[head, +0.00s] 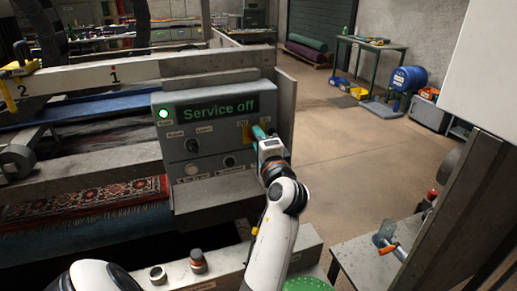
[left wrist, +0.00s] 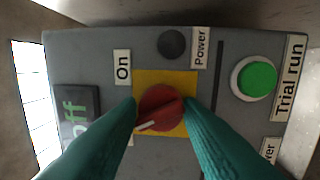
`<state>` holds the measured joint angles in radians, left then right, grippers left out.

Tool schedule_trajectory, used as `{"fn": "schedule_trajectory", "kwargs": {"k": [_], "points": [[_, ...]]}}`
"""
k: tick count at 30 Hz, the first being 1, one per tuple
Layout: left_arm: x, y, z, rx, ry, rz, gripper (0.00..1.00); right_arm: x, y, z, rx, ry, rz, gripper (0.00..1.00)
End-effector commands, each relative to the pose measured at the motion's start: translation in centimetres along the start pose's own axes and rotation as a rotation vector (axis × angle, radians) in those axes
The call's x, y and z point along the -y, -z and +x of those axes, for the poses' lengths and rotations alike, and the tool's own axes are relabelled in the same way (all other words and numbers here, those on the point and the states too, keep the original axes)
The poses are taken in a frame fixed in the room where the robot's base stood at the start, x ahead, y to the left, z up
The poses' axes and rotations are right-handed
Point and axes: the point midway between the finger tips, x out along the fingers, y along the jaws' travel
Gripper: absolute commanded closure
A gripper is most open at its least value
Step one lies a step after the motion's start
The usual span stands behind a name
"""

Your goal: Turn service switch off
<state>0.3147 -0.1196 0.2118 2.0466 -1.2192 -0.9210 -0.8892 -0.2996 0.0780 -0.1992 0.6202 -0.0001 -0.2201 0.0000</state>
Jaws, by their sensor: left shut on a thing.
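The service switch is a red rotary knob (left wrist: 160,108) on a yellow plate (left wrist: 178,80) on the grey control panel (head: 211,150). Its white pointer line faces lower left in the left wrist view, away from the "On" label (left wrist: 123,67). My left gripper (head: 259,132) is at the panel's right side in the head view. In the left wrist view its teal fingers (left wrist: 162,112) are shut on the knob from both sides. In the head view the gripper hides the knob. The panel display (head: 218,108) reads "Service off". My right gripper is not in view.
A lit green lamp (head: 164,114) sits left of the display. A green button (left wrist: 257,78) labelled "Trial run" and a dark round "Power" lamp (left wrist: 172,43) are near the knob. A patterned rug (head: 85,203) lies left of the panel. The floor to the right is open.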

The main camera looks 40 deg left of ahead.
Motion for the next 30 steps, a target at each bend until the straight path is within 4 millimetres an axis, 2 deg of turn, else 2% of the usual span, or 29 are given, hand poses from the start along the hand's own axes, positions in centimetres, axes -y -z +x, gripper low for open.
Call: {"fn": "schedule_trajectory", "kwargs": {"k": [1,9,23,24,27,30], "points": [[0.90,-0.01,-0.07,-0.004,0.014,-0.019,0.90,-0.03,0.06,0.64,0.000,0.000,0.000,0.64],[0.82,-0.03,-0.07,-0.011,0.013,-0.092,0.90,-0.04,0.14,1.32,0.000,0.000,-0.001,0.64],[0.79,-0.03,-0.06,-0.012,0.014,-0.103,0.90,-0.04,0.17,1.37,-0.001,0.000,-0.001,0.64],[0.80,-0.03,-0.06,-0.012,0.014,-0.102,0.65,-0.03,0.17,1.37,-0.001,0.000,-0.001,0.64],[0.72,-0.05,-0.05,-0.011,0.012,-0.103,0.49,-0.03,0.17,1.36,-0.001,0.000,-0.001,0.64],[0.54,-0.04,-0.04,-0.011,0.008,-0.104,0.47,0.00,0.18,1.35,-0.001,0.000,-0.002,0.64]]}}
